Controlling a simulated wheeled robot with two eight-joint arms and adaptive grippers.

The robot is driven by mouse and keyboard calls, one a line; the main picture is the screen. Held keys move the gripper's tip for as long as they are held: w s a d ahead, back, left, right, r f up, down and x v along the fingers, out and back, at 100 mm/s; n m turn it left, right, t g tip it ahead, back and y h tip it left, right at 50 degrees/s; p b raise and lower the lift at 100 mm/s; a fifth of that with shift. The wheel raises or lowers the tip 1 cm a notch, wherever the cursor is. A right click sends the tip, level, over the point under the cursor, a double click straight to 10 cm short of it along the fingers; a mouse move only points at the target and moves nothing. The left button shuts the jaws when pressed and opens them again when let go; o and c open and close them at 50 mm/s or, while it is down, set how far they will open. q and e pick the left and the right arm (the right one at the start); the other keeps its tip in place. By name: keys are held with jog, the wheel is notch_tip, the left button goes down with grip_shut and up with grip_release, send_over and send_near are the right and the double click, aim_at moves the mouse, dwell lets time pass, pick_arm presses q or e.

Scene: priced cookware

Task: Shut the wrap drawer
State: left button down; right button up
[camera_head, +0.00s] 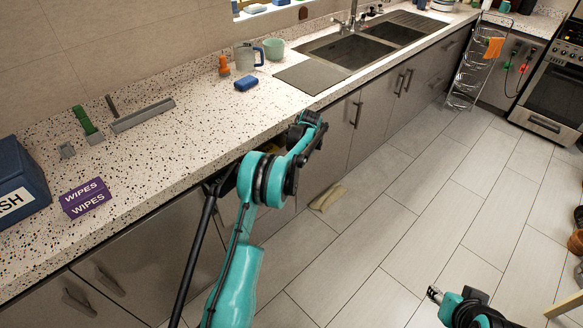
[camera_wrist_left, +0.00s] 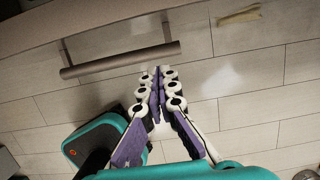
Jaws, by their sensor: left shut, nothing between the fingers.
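In the left wrist view, a drawer front (camera_wrist_left: 95,22) runs along the top with a long bar handle (camera_wrist_left: 120,60) on it. My left gripper (camera_wrist_left: 157,74) is shut and empty, its tips close to the right part of the handle; whether they touch it I cannot tell. In the head view, my left arm covers much of the drawer area under the counter edge, and its fingers are hidden. A dark gap with a bit of yellow (camera_head: 271,146) shows beside the arm. My right gripper (camera_head: 434,294) is low at the right over the floor, too small to judge.
The speckled counter (camera_head: 180,150) holds a purple wipes box (camera_head: 85,198), a dark blue box (camera_head: 20,185), a blue sponge (camera_head: 246,83) and a mug (camera_head: 248,56). A wire rack (camera_head: 470,75) stands farther back.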

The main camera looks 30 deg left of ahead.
pick_arm(q)
jog(key=s+d+f+t+y+b, duration=0.2)
jog(key=d+f+t+y+b, duration=0.15)
jog(key=y, duration=0.55)
jog(key=b+x, duration=0.2)
jog(key=x, duration=0.6)
jog(key=shift+s+f, duration=0.15)
jog(key=shift+f, duration=0.15)
jog(key=shift+b+x, duration=0.45)
jog(key=shift+x, duration=0.3)
jog(key=shift+a+r, duration=0.1)
jog(key=shift+r, duration=0.05)
